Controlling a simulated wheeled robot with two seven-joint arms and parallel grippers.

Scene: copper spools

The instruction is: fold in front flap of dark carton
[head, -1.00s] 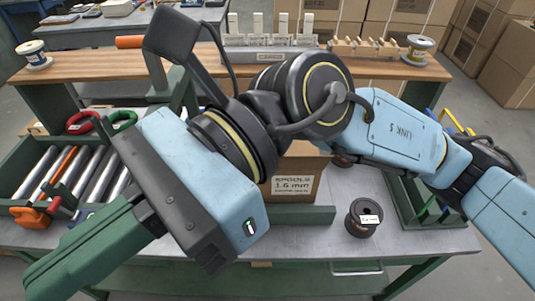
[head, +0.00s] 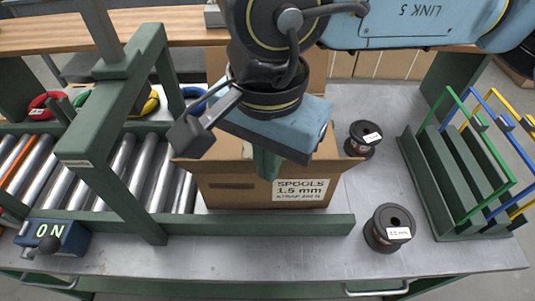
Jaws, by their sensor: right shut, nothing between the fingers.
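The carton (head: 235,190) is brown cardboard and stands on the bench beside the rollers, with a white "SPOOLS 1.5 mm" label on its front face. A flap stands upright at its back (head: 216,63). My right gripper (head: 265,164) comes down over the carton from above, its green fingers shut and empty at the front top edge. Whether they touch the cardboard I cannot tell. The gripper body and wrist hide most of the carton's opening and any front flap. My left gripper is not in view.
A green rail (head: 270,225) runs in front of the carton. A green post frame (head: 115,120) spans the rollers (head: 160,175) at the left. Dark spools (head: 388,228) stand at the right, near a green rack (head: 455,185) with coloured wire frames.

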